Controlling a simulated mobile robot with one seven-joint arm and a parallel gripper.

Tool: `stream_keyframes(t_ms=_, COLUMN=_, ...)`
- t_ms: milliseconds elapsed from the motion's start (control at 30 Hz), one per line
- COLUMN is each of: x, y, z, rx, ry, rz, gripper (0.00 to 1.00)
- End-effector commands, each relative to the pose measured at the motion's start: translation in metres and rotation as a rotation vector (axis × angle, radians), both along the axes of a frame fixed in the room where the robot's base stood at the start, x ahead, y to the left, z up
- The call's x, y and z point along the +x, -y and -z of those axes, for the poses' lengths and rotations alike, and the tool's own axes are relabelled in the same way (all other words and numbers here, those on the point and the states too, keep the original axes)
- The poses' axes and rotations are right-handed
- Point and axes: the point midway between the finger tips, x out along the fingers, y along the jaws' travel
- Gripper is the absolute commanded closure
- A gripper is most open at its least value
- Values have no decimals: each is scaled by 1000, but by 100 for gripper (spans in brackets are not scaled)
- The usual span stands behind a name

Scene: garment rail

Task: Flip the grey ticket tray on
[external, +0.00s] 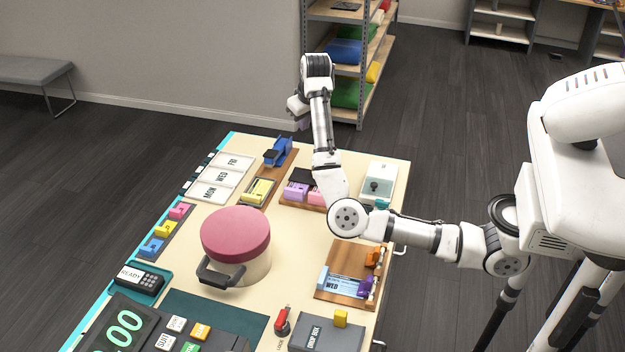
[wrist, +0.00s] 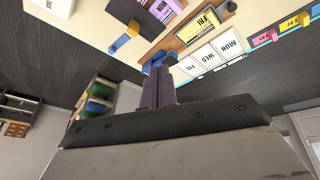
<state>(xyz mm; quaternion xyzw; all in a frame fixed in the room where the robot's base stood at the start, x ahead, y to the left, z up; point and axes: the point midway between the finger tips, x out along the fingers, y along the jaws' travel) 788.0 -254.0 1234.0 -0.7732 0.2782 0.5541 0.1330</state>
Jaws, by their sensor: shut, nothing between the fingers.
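No part is clearly marked as the grey ticket tray. The closest match I see is a dark-edged tray holding a yellow ticket (external: 258,191) on a wooden board; its ticket, marked FRI, also shows in the wrist view (wrist: 199,24). I cannot tell whether anything on it is on or off. My gripper (external: 303,123) is raised past the far edge of the table, apart from the tray. In the wrist view its purple-grey fingers (wrist: 159,84) are together with nothing between them.
A blue stapler-like thing (external: 278,152) stands at the far edge. White day cards (external: 222,177) lie at left. A round red-topped drum (external: 236,232) stands mid-table. A pale grey box with a knob (external: 379,183) is at far right. Shelves (external: 352,62) stand behind.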

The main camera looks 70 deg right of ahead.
Motion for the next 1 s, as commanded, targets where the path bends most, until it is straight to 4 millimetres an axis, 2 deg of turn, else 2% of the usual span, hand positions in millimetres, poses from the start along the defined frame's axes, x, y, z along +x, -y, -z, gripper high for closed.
stream_keyframes(t_ms=100, x=27, y=-16, z=0, rx=-82, ry=-82, rz=-301, gripper=100)
stream_keyframes(t_ms=267, x=59, y=-39, z=4, rx=-184, ry=-197, rz=-703, gripper=100)
stream_keyframes(t_ms=500, x=99, y=-76, z=22, rx=-311, ry=-382, rz=-1302, gripper=100)
stream_keyframes(t_ms=733, x=126, y=-110, z=53, rx=-388, ry=-550, rz=-1870, gripper=100)
stream_keyframes(t_ms=1000, x=142, y=-140, z=93, rx=-414, ry=-677, rz=-2423, gripper=100)
